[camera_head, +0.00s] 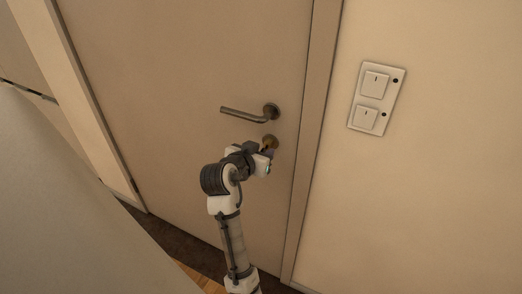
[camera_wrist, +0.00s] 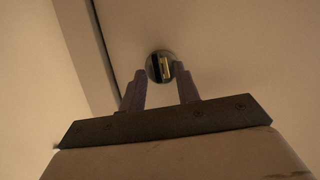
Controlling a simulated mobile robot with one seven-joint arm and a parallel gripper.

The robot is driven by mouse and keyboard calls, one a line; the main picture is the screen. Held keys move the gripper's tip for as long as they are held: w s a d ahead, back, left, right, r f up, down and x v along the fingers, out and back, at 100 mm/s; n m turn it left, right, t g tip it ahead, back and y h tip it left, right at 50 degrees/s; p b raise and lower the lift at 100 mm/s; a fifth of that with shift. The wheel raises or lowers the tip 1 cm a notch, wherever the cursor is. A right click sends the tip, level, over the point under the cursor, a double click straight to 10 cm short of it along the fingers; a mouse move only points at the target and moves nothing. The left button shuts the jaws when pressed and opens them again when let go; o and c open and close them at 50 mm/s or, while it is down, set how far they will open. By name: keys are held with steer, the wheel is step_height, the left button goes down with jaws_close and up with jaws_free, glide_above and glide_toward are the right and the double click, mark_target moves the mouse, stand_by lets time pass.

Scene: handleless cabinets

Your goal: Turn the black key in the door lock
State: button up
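The round door lock (camera_head: 270,141) sits below the lever handle on the brown door (camera_head: 190,80). In the wrist view the lock (camera_wrist: 152,58) is a small grey disc with a brass-coloured strip and a narrow dark part beside it. The dark part looks like the black key (camera_wrist: 156,69), though it is small and dim. My gripper (camera_wrist: 160,72) is open, with one finger on each side of the lock in the picture. I cannot tell whether the fingertips touch the key. In the head view my gripper (camera_head: 267,154) is just below the lock, and the key cannot be made out.
The metal lever handle (camera_head: 248,114) is close above my gripper. The door frame (camera_head: 307,140) stands just right of the lock. A double switch plate (camera_head: 376,98) is on the right wall. A large pale surface (camera_head: 60,210) fills the lower left.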

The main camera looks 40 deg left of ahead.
steer(key=c, duration=0.7)
steer(key=shift+w, duration=0.1)
stand_by(0.5)
